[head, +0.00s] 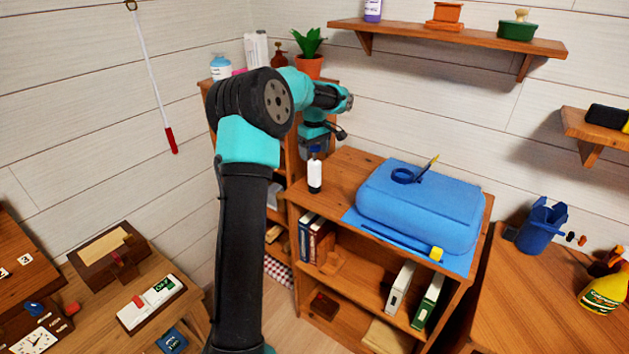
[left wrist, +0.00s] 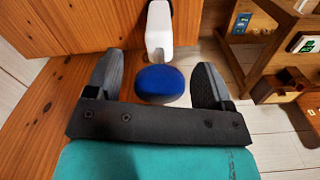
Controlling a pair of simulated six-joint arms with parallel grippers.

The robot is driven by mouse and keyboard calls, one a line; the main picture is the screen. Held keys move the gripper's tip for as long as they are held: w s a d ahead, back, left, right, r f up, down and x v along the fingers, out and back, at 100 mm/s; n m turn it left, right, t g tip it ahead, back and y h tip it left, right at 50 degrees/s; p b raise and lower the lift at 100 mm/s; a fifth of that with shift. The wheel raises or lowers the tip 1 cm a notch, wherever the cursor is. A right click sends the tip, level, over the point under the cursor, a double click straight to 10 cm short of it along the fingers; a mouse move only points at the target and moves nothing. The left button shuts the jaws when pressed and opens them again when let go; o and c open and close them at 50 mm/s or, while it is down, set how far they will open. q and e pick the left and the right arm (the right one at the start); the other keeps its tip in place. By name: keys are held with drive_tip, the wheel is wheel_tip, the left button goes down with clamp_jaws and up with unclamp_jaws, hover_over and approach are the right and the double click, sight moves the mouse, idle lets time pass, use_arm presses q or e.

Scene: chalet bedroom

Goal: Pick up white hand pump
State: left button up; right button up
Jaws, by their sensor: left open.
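The white hand pump (head: 315,176) stands upright on top of the wooden bookcase, near its left end. In the left wrist view its white body (left wrist: 158,32) shows beyond a round blue knob (left wrist: 160,84), which seems to be its top. My left gripper (head: 313,152) is just above the pump in the head view, its fingers small and partly hidden. In the left wrist view my left gripper (left wrist: 157,78) is open, with a finger on each side of the blue knob and visible gaps to both. My right gripper is not in view.
A blue case (head: 425,208) lies right of the pump on the bookcase top, with a blue tape roll (head: 403,176) on it. A potted plant (head: 309,65) and bottles stand on a taller shelf behind. The bookcase top (head: 345,165) is clear around the pump.

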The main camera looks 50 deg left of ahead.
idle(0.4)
use_arm(q)
clamp_jaws()
idle(0.5)
